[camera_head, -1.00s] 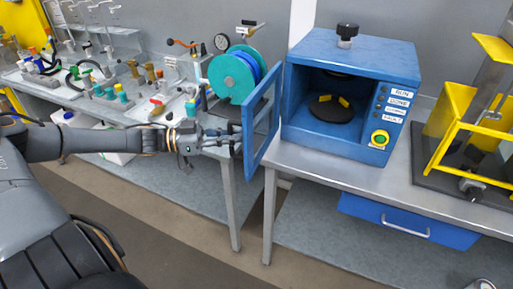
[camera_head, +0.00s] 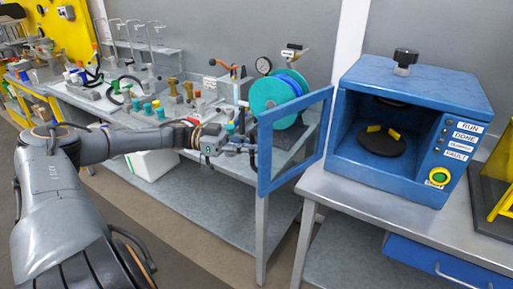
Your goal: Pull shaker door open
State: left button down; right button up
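The blue shaker (camera_head: 411,89) stands on the right-hand bench with its front open. Its blue framed door (camera_head: 264,155) is swung wide out to the left, hinged at the shaker's left front edge. My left gripper (camera_head: 241,147) is at the door's free outer edge, by a small dark handle (camera_head: 253,157). Its fingers are small and overlap the handle, so I cannot tell whether they are closed on it or only touching it. My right gripper is out of view.
Inside the shaker is a dark round platform (camera_head: 381,143) with yellow clamps. A teal reel (camera_head: 273,103) stands behind the door on the left bench (camera_head: 205,171), with fittings along it. A yellow frame (camera_head: 500,203) stands at far right.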

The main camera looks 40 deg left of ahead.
pick_arm(q)
jog(key=shift+s+f, duration=0.1)
jog(key=shift+f, duration=0.1)
jog(key=c, duration=1.4)
grip_release()
jog(key=shift+s+r, duration=0.1)
jog(key=shift+s, duration=0.05)
jog(key=shift+s+a+r, duration=0.1)
jog(key=shift+s+a, duration=0.05)
jog(key=shift+a, duration=0.05)
jog(key=v, duration=1.2)
